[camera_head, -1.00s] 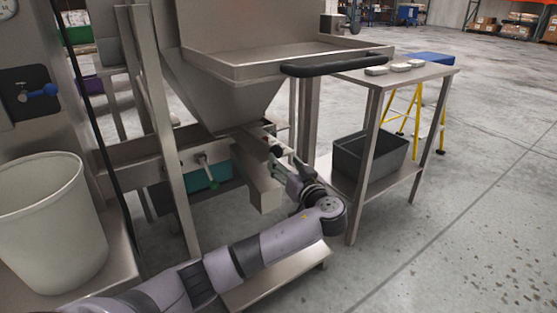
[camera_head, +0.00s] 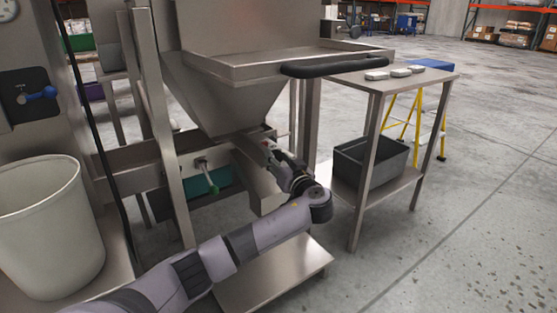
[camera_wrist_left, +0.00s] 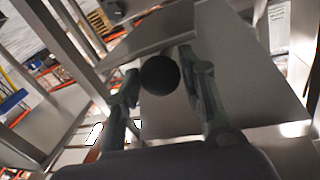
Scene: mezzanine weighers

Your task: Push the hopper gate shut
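The steel hopper (camera_head: 222,100) narrows down to an outlet above a steel chute box (camera_head: 262,185). My left gripper (camera_head: 270,152) is at the outlet's right side, just under the hopper. In the left wrist view, a round black knob (camera_wrist_left: 160,75) lies between the two spread fingers of my left gripper (camera_wrist_left: 160,82). A small gap shows on the knob's left side; contact on its right side is unclear. A grey steel surface (camera_wrist_left: 245,75) fills the view behind it. The gate plate is mostly hidden by my gripper and the hopper, so its position is unclear. My right gripper is not in view.
A steel side table (camera_head: 425,77) with small pale blocks and a dark lower bin (camera_head: 372,158) stands to the right. A green-tipped lever (camera_head: 208,178) is left of the chute. A white bucket (camera_head: 45,225) stands at left. The floor at right is clear.

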